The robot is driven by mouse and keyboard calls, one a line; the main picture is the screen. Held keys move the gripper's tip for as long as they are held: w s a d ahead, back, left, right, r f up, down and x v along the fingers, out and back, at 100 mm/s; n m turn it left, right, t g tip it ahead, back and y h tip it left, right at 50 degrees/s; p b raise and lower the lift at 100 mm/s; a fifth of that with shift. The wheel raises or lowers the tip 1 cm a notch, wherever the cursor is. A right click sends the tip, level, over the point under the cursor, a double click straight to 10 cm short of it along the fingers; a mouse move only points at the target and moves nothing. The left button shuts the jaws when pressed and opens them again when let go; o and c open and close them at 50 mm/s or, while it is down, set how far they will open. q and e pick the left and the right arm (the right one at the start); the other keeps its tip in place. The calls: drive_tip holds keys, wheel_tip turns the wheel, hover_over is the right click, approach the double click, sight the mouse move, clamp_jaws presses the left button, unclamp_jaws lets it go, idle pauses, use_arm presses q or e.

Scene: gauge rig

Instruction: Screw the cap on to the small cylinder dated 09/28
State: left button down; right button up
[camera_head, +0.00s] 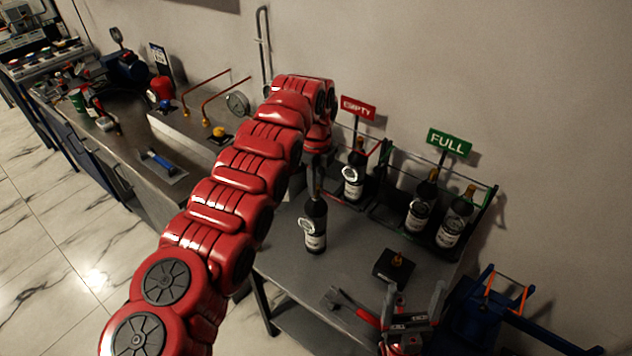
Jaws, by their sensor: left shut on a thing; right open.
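A black cylinder (315,228) with a white label is upright over the grey table. My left gripper (314,182) points down at its neck and is shut on it; the fingers hide its top. I cannot tell whether its base touches the table. A small brass-coloured piece (397,260), perhaps the cap, sits on a black square block (390,269). My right gripper (413,291) is open and empty near the table's front right. More labelled cylinders stand in racks: one under the EMPTY sign (353,178) and two under the FULL sign (420,210). The label dates are too small to read.
The EMPTY sign (358,108) and FULL sign (449,142) rise above the racks at the wall. A grey and red tool-like object (350,305) lies by the front edge. A blue frame (490,305) stands at the right. A gauge (237,103) is on the left bench.

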use_arm(q)
drive_tip(key=shift+f, duration=0.1)
drive_tip(key=shift+m, duration=1.4)
drive_tip(key=shift+c, duration=1.5)
unclamp_jaws()
drive_tip(key=shift+r, duration=0.55)
wheel_tip(320, 180, up, 5)
drive_tip(key=shift+d, duration=0.15)
wheel_tip(320, 180, up, 12)
drive_tip(key=p, duration=1.1)
drive_tip(key=shift+f+p, duration=0.25)
drive_tip(key=shift+p, duration=0.05)
